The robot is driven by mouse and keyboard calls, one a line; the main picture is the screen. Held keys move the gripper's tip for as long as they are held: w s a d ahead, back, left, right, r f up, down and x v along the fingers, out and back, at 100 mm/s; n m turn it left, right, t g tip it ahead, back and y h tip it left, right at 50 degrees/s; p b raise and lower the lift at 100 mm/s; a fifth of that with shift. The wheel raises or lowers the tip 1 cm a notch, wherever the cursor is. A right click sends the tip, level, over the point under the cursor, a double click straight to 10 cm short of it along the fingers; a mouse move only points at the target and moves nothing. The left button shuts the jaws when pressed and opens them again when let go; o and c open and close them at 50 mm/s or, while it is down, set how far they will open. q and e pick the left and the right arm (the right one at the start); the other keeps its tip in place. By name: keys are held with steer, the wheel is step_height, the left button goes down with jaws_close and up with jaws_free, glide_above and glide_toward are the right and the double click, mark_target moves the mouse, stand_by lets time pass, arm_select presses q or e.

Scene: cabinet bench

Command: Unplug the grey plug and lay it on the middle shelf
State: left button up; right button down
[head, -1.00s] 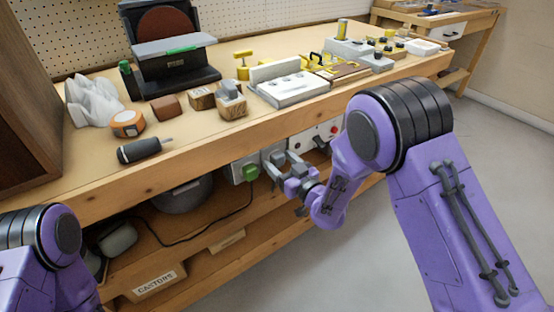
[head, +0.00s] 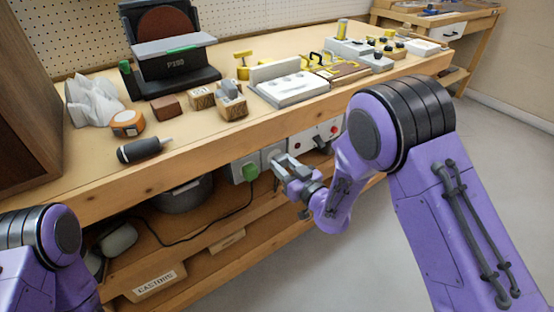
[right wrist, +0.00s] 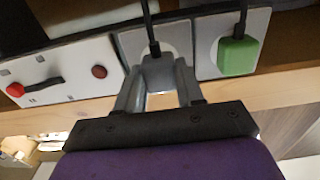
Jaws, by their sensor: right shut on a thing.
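The grey plug (right wrist: 158,73) shows in the right wrist view, with its dark cord running up past a grey socket plate (right wrist: 130,42). My right gripper (right wrist: 160,88) is shut on the plug, one finger on each side, right in front of that plate. I cannot tell whether the plug's pins are still in the socket. In the head view my right gripper (head: 280,165) is at the bench's front panel and hides most of the plug. Shelf boards (head: 185,228) lie under the bench. My left gripper is out of view.
A green plug (right wrist: 238,56) sits in the neighbouring socket, also seen in the head view (head: 250,171). A white panel with a red button (right wrist: 15,90) and a dark handle is on the other side. A grey round object (head: 183,197) and a cable occupy the shelf space.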

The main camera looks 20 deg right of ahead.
mark_target(283, 165)
steer(key=shift+v, duration=2.35)
step_height(283, 165, down, 16)
steer(key=b, duration=1.5)
steer(key=shift+f, duration=0.25)
steer(key=shift+x, duration=8)
